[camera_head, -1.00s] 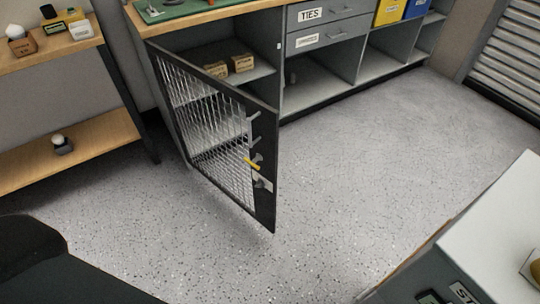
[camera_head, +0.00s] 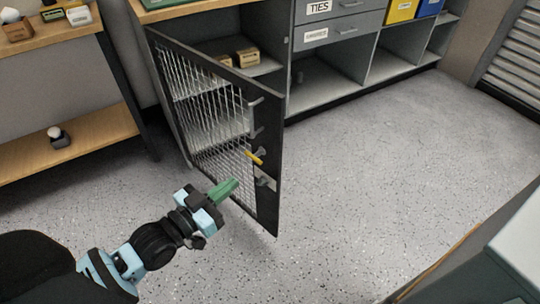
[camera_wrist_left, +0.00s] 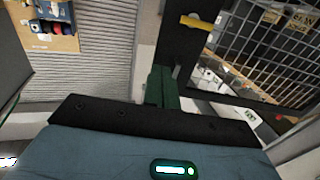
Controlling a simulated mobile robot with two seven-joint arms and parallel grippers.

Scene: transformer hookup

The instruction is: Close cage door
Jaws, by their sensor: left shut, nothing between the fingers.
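The cage door (camera_head: 208,115) is a dark-framed wire mesh panel. It stands swung open from the shelving unit, hinged at its left side. Its free edge carries grey handles and a yellow lever (camera_head: 254,157). My left gripper (camera_head: 228,187) has green fingers, shut and empty, and appears in front of the lower part of the door in the head view. I cannot tell whether it touches the door. In the left wrist view the green fingers (camera_wrist_left: 162,87) appear beside the dark door frame (camera_wrist_left: 182,45), below the yellow lever (camera_wrist_left: 197,23). My right gripper is out of view.
The shelving unit (camera_head: 285,75) behind the door holds small cardboard boxes (camera_head: 246,57) and drawers (camera_head: 330,31). A wooden shelf rack (camera_head: 80,157) stands at left. A grey cabinet (camera_head: 470,255) is at lower right. The speckled floor (camera_head: 380,150) right of the door is clear.

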